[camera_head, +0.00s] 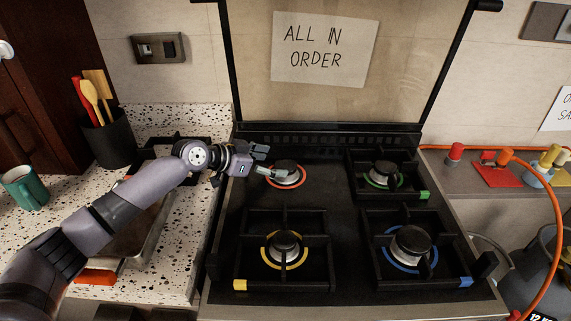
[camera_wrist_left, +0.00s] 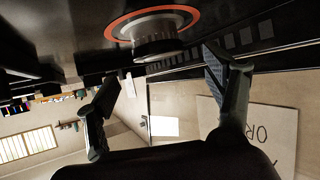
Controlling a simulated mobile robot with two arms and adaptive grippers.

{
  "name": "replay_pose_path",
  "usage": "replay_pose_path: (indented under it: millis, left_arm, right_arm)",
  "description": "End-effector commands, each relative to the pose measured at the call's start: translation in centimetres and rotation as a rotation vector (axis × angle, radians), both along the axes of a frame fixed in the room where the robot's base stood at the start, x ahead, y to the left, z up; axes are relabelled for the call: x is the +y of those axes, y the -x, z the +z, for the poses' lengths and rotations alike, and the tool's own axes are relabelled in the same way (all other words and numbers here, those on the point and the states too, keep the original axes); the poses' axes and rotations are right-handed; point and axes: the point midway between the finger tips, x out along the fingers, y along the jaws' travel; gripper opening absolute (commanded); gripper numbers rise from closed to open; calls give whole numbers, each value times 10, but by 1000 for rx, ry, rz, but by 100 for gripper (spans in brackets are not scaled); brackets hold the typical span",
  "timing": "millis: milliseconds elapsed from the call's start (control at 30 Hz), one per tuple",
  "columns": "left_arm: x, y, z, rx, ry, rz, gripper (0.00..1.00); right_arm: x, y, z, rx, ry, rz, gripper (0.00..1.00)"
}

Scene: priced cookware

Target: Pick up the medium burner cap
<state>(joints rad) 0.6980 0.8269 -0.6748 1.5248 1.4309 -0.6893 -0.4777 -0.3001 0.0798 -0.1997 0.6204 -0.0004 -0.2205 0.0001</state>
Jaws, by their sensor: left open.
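The back left burner with its round dark cap (camera_head: 287,167) has a red ring around it and no grate over it. In the left wrist view this red-ringed burner cap (camera_wrist_left: 158,47) shows upside down near the top. My left gripper (camera_head: 271,161) is open and empty, just left of this cap. In the wrist view the spread fingers (camera_wrist_left: 161,70) lie to either side below the cap, apart from it. Other caps sit on the yellow-ringed burner (camera_head: 286,243), the blue-ringed burner (camera_head: 411,240) and the green-ringed burner (camera_head: 382,172). Which cap is the medium one is not marked. My right gripper is out of view.
Black grates stand around the yellow, blue and green burners. A metal tray (camera_head: 140,245) and a grate lie on the speckled counter at left, beside a utensil holder (camera_head: 108,138) and a green mug (camera_head: 25,188). An orange hose (camera_head: 556,235) curves at right.

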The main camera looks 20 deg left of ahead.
Motion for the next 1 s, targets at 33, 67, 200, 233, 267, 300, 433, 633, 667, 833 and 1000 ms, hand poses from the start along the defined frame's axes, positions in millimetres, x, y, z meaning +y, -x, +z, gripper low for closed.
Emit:
replay_pose_path:
  millis: [33,67,200,233,267,300,433,633,667,833,1000]
  left_arm:
    - [-6,-5,-2,2,3,0,76]
    - [-9,-8,-4,2,3,0,76]
    - [-18,-20,-15,0,3,1,76]
    - [-19,-21,-16,0,3,1,76]
    - [-21,-22,-17,1,2,0,76]
    - [-21,-23,-18,0,1,0,76]
    - [-21,-23,-19,1,1,0,76]
    - [-21,-23,-19,1,1,0,68]
    - [-21,-23,-19,1,1,0,66]
    - [-21,-23,-19,1,1,0,54]
    - [-20,-23,-19,1,1,0,43]
  right_arm:
    - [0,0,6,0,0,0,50]
    - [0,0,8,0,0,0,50]
    - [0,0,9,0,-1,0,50]
    - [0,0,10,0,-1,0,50]
    - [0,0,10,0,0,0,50]
    - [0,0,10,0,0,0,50]
    - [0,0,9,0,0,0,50]
    - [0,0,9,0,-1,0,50]
    - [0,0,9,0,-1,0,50]
    - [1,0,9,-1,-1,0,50]
    - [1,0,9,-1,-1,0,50]
